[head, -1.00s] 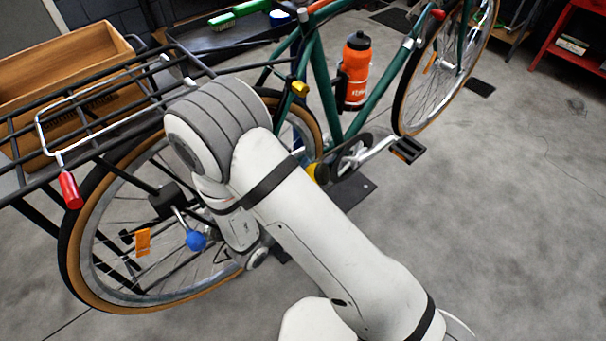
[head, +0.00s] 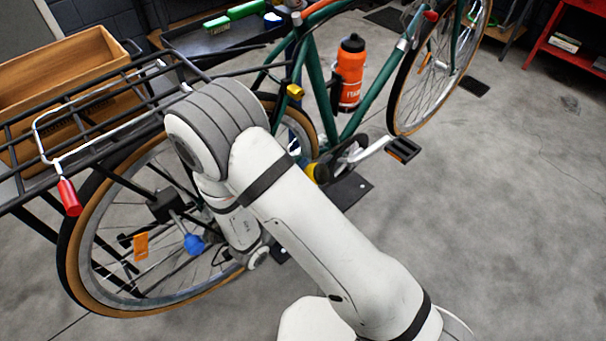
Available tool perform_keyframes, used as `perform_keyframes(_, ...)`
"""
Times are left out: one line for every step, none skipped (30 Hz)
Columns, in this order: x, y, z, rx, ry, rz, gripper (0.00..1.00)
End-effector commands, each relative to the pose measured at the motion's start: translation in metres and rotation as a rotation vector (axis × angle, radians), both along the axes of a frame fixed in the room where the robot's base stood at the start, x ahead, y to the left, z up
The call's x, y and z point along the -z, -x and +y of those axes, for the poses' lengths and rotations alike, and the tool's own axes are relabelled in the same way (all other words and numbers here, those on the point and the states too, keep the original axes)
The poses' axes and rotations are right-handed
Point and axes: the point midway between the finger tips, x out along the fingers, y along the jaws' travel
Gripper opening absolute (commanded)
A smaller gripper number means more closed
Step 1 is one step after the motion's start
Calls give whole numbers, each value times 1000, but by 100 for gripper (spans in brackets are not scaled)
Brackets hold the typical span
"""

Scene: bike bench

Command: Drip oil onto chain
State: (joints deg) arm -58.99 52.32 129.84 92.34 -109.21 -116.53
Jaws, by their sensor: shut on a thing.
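A green bicycle (head: 312,84) stands on the floor. Its silver crank arm and black pedal (head: 403,149) show beside the front chainring, right of my arm. The chain itself is too small or hidden behind my arm to make out. A small yellow thing (head: 318,172) shows at the edge of my arm, just left of the crank; most of it is hidden and I cannot tell what it is. My arm crosses the middle of the view, bent down over the rear wheel (head: 75,250). My gripper is hidden behind it.
A red-handled lever (head: 69,197) hangs from the rack. An orange bottle (head: 349,75) sits on the frame. A dark bench with a green brush (head: 230,16) stands behind.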

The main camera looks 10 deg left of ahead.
Motion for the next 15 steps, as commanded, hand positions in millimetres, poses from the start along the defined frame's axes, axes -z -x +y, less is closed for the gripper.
perform_keyframes(0,0,0,0,0,0,20)
perform_keyframes(0,0,0,0,0,0,20)
perform_keyframes(0,0,0,0,0,0,20)
perform_keyframes(0,0,0,0,0,0,20)
perform_keyframes(0,0,0,0,0,0,20)
perform_keyframes(0,0,0,0,0,0,20)
perform_keyframes(0,1,1,0,0,0,20)
perform_keyframes(0,1,1,0,0,0,20)
perform_keyframes(-1,1,1,0,0,0,20)
perform_keyframes(-1,2,2,0,0,0,20)
perform_keyframes(-1,2,2,0,0,0,20)
perform_keyframes(-1,3,3,-1,1,0,20)
perform_keyframes(-1,3,3,-1,1,0,20)
perform_keyframes(-1,4,4,-1,1,0,20)
perform_keyframes(-1,4,4,-1,1,0,20)
